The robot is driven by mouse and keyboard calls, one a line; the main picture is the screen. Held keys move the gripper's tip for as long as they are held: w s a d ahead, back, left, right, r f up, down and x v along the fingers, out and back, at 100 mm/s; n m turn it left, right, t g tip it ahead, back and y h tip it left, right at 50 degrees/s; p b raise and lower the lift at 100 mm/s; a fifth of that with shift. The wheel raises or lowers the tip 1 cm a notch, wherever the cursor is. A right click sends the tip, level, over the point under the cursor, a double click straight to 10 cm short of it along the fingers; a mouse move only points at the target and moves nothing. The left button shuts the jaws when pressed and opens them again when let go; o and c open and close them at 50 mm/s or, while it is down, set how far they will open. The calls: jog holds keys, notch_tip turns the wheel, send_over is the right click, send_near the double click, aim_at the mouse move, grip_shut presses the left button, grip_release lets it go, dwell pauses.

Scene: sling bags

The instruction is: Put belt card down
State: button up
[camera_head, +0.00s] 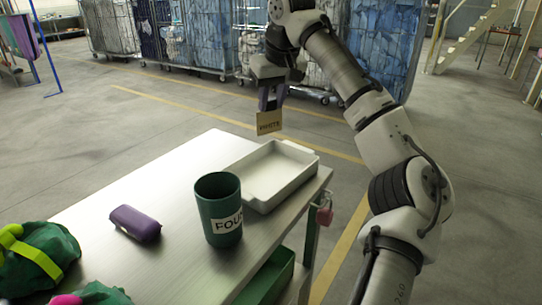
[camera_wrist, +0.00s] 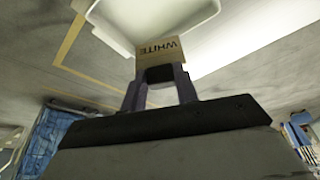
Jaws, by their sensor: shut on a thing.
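The belt card (camera_head: 269,123) is a small tan card marked "WHITE". My gripper (camera_head: 270,106) is shut on its upper edge and holds it upright in the air, near the far end of a white tray (camera_head: 250,190). In the wrist view the card (camera_wrist: 159,46) shows between the fingertips of my gripper (camera_wrist: 160,72), with part of the tray (camera_wrist: 118,38) beyond it. The tray looks empty and sits at the far right corner of the metal table (camera_head: 150,190).
A green cup (camera_head: 212,195) with a "FOU…" label stands beside the tray. A purple case (camera_head: 135,222) lies left of it. Green bags (camera_head: 40,255) with a lime strap lie at the lower left. The table's back left is clear. Laundry cages (camera_head: 200,38) stand far behind.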

notch_tip(320, 180, down, 14)
jog(key=shift+r, duration=0.25)
jog(key=o, duration=1.1)
jog(key=shift+c, duration=0.2)
jog(key=shift+r, duration=0.15)
jog(key=v, duration=1.1)
jog(key=shift+r, duration=0.4)
jog(key=shift+s+d, duration=0.1)
